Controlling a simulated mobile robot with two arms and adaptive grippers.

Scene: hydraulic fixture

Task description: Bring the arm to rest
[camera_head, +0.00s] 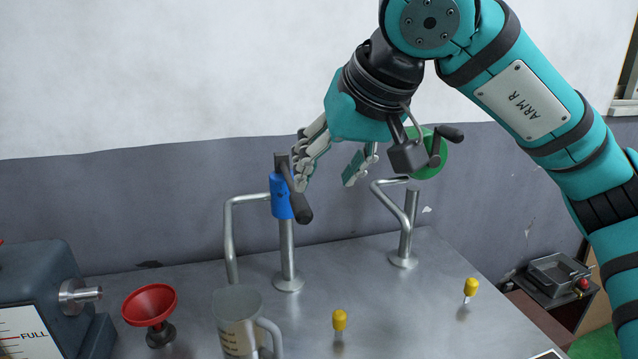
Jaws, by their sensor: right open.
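My right gripper (332,170) comes in from the upper right on the teal arm marked "ARM R". Its fingers are spread apart with nothing between them. It hangs above the metal table (400,310), near the top of the blue valve (281,196) on its metal post. The nearer fingers show close to the valve's dark handle; I cannot tell whether they touch. A green valve (430,160) with a dark crank handle is partly hidden behind the gripper's wrist. My left gripper is not in view.
A metal pitcher (237,305) stands at the front under the blue valve's bent pipe. A red funnel (149,305) and a grey machine with a "FULL" gauge (30,330) are left. Two yellow-capped pegs (339,320) (470,287) stand on the table. A grey wall is behind.

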